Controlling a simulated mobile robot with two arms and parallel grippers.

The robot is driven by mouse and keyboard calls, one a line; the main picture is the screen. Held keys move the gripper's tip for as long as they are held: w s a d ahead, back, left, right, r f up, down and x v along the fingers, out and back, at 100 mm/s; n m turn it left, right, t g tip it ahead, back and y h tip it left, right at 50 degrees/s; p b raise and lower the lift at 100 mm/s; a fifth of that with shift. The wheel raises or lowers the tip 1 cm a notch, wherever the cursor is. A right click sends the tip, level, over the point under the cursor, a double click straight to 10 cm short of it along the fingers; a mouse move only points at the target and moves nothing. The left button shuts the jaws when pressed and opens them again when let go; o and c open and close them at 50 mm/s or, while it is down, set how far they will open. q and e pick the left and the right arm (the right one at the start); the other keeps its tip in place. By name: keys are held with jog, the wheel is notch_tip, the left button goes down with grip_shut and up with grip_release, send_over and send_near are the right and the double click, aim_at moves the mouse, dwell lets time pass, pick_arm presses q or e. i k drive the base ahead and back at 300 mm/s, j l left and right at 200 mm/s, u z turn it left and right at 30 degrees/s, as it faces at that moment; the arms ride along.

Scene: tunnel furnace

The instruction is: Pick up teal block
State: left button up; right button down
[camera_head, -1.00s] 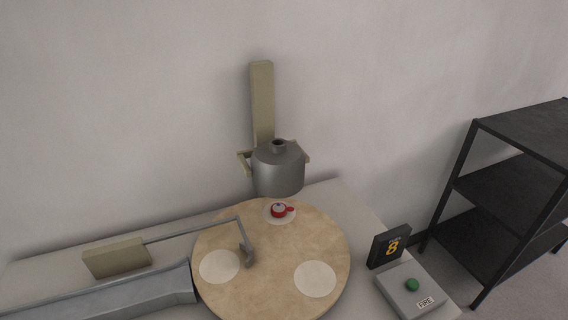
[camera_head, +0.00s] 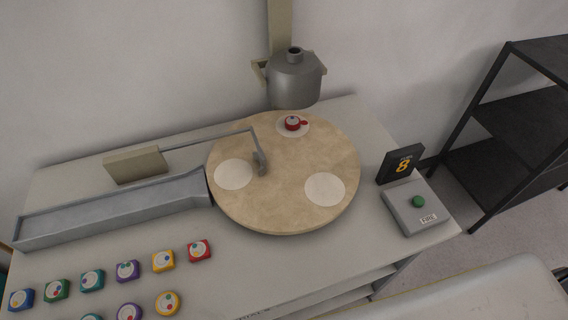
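A teal block (camera_head: 92,281) with a pale round top face sits on the table at the lower left, in a slanting row between a green block (camera_head: 57,290) and a purple block (camera_head: 127,271). A second teal piece (camera_head: 91,317) sits in front of it and is mostly cut off by the bottom edge; its shape cannot be told. Neither of my grippers is in view.
The row also holds blue, yellow and red blocks; rounder purple and yellow pieces sit in front. A grey chute (camera_head: 110,210) and round turntable (camera_head: 285,212) lie behind. A FIRE button box (camera_head: 415,212) stands right, a grey pot-shaped hood (camera_head: 293,82) at the back.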

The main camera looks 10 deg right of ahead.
aim_at(93, 279)
jog(key=u, duration=1.5)
jog(key=k+u, duration=0.3)
jog(key=u, duration=0.15)
jog(key=k+u, duration=0.35)
jog(key=u, duration=0.15)
